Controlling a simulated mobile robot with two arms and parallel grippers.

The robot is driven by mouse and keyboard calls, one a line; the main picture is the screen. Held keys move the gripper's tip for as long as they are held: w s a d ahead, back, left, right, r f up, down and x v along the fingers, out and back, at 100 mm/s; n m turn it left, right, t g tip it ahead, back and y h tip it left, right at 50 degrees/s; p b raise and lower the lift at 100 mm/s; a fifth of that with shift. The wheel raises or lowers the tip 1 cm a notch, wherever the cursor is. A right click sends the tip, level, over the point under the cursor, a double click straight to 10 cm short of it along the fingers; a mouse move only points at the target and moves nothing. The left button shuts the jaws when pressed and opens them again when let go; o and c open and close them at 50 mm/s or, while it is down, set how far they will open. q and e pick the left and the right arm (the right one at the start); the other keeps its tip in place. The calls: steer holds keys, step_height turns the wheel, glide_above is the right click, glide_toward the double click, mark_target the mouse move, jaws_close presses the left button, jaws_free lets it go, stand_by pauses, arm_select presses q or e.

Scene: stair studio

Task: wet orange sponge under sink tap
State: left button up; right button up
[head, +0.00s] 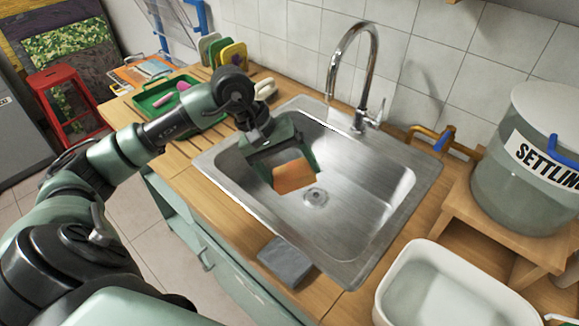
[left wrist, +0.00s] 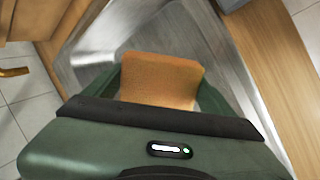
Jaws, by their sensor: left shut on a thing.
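The orange sponge (head: 295,177) is held by my left gripper (head: 288,170) over the left part of the sink basin. In the left wrist view the sponge (left wrist: 160,78) sits between the two green fingers, with the steel basin behind it. The steel sink (head: 372,222) is set into a wooden counter. The chrome tap (head: 370,58) arches up at the back of the sink, and its spout end (head: 331,92) is behind and to the right of the gripper. No water stream is visible. My right gripper is not in view.
A green tray (head: 147,106) with pink items stands on the counter at left. A grey block (head: 284,262) lies at the sink's front edge. A white tub (head: 405,283) and a large lidded container (head: 520,195) stand at right. The basin's right half is clear.

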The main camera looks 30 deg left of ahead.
arm_select(q)
steer(key=w, duration=0.1)
steer(key=w+a, duration=0.1)
steer(key=shift+w+r+t+p, duration=0.2)
steer(key=shift+w+t+p, duration=0.1)
steer(key=shift+t+p, duration=0.1)
steer(key=w+a+f, duration=0.1)
steer(key=w, duration=0.5)
steer(key=w+a+f+b, duration=0.1)
steer(key=w+a+f, duration=0.1)
steer(key=w, duration=0.4)
steer(key=shift+w, duration=0.15)
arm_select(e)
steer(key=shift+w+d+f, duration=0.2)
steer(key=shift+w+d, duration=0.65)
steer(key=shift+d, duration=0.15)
arm_select(q)
steer(key=s+d+b, duration=0.1)
steer(key=s+b, duration=0.1)
steer(key=s, duration=0.5)
steer(key=shift+s+d, duration=0.4)
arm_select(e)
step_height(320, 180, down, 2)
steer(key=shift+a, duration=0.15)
